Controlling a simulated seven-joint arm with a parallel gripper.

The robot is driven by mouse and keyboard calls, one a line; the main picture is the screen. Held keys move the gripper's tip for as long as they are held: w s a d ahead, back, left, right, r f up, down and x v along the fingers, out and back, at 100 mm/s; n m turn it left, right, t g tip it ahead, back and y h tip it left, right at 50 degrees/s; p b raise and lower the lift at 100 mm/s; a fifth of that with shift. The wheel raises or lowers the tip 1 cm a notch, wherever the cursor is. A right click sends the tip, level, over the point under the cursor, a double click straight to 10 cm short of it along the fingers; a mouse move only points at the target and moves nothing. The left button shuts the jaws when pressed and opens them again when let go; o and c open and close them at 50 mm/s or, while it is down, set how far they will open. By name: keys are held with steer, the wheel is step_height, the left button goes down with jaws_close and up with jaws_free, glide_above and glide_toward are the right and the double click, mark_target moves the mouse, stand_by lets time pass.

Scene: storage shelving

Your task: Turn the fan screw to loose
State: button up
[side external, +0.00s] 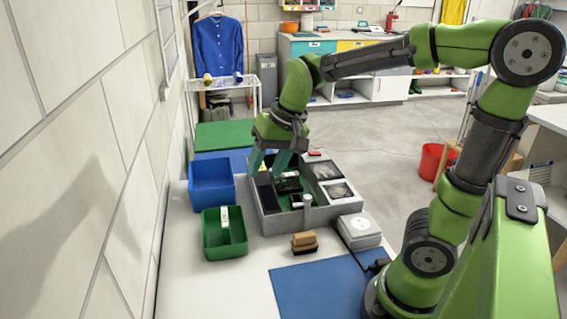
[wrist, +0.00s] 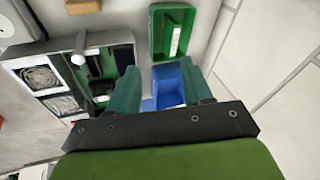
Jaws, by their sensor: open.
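A grey computer-like case (side external: 270,224) lies open on the white table, with a green board and dark parts inside. It also shows at the left of the wrist view (wrist: 62,45). Two square fans, a far one (side external: 326,170) and a near one (side external: 340,191), sit along its right side; the wrist view shows them too (wrist: 38,77). No fan screw can be made out. My gripper (side external: 270,165) is open and points down over the case's far left part. In the wrist view its teal fingers (wrist: 160,75) are apart with nothing held between them.
A blue bin (side external: 211,187) and a green bin (side external: 222,245) with a pale item stand left of the case. A white knob (side external: 307,201) rises from its near edge. A brown block (side external: 304,241) and white box (side external: 359,230) lie close by. A blue mat (side external: 320,288) is clear.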

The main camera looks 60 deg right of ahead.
steer(key=w+d+m+g+h, duration=0.4)
steer(key=w+d+m+h, duration=0.2)
steer(key=w+d+m, duration=0.6)
steer(key=shift+n, duration=0.3)
steer(key=x, duration=1)
steer(key=d+x, duration=0.1)
steer(key=x, duration=0.5)
steer(key=shift+w+r, duration=0.1)
steer(key=shift+w, duration=0.1)
jaws_close()
